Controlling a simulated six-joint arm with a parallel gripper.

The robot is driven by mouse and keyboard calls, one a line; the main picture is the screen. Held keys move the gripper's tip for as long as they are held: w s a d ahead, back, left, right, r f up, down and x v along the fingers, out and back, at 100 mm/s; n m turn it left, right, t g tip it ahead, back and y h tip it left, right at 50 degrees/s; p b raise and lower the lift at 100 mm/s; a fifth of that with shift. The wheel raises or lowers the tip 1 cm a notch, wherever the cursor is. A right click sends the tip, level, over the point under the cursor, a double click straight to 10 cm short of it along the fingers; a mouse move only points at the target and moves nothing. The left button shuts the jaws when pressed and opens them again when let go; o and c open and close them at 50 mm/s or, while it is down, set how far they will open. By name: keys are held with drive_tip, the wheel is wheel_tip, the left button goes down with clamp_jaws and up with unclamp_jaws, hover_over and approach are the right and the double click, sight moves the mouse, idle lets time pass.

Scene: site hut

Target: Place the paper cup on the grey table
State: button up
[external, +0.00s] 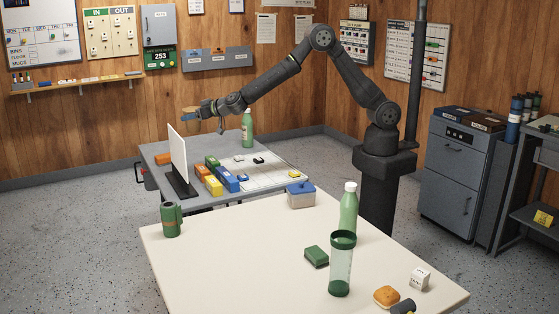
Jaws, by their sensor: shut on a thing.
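My gripper (198,113) is at the left end of my outstretched arm, shut on a small tan thing that looks like the paper cup (189,112). The cup is partly hidden by the fingers and too small to show detail. It is held in the air above the far left part of the grey table (213,147), apart from its top, near the upper edge of the white panel. The grey table stands behind the cream table.
The grey table carries an upright white panel (179,160), several coloured blocks (222,178), a white sheet (262,172) and a green bottle (247,130). The nearer cream table (235,265) holds a green mug (171,219), a blue-lidded box (301,196) and a tumbler (341,265).

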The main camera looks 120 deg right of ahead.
drive_tip(key=s+d+m+g+h, duration=0.15)
drive_tip(key=s+d, duration=0.25)
drive_tip(key=d, duration=0.5)
drive_tip(key=s+d+m+g+h, duration=0.15)
drive_tip(key=s+d, duration=0.25)
drive_tip(key=d, duration=0.4)
drive_tip(key=m+g, duration=0.1)
drive_tip(key=g, duration=0.1)
hover_over(212, 152)
drive_tip(key=shift+a+f, duration=0.2)
drive_tip(key=shift+f, duration=10.3)
drive_tip(key=shift+f, duration=0.2)
drive_tip(key=o, duration=0.9)
drive_tip(key=shift+o, duration=0.2)
drive_tip(key=shift+r, duration=0.15)
